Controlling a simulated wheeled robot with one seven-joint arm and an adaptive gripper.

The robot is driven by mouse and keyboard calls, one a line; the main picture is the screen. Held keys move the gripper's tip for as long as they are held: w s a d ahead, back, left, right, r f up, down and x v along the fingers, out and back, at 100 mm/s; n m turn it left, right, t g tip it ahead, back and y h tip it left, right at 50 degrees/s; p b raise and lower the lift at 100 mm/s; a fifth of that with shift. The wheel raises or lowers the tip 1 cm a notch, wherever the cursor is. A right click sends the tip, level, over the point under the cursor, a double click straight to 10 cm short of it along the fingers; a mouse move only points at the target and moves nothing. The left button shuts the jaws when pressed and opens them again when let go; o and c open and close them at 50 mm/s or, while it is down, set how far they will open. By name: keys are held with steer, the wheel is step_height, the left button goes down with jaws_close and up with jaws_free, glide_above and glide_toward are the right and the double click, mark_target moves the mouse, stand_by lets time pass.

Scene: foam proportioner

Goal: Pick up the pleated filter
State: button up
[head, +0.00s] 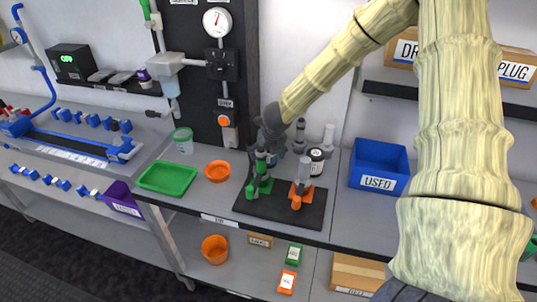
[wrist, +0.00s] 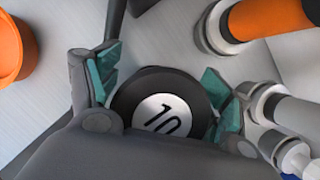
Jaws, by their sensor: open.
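The body below the cap is hidden, so I see no pleats. In the head view, my gripper (head: 273,148) is low over the back of the bench, behind a green fixture (head: 260,178). A white jar with a black-rimmed top (head: 316,160) stands just right of it. I cannot tell if this is the capped thing in the wrist view.
An orange-and-white fixture (head: 302,185) stands close to the right on a dark mat (head: 285,215). Grey-white cylinders (wrist: 295,110) crowd the right side. An orange bowl (head: 217,171) and green tray (head: 168,178) are left, a blue bin (head: 378,165) right.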

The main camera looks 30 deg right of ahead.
steer(key=shift+c, duration=0.2)
steer(key=c, duration=1)
steer(key=shift+c, duration=0.2)
steer(key=shift+r, duration=0.2)
step_height(320, 180, up, 28)
steer(key=shift+f, duration=0.15)
steer(key=shift+c, duration=0.2)
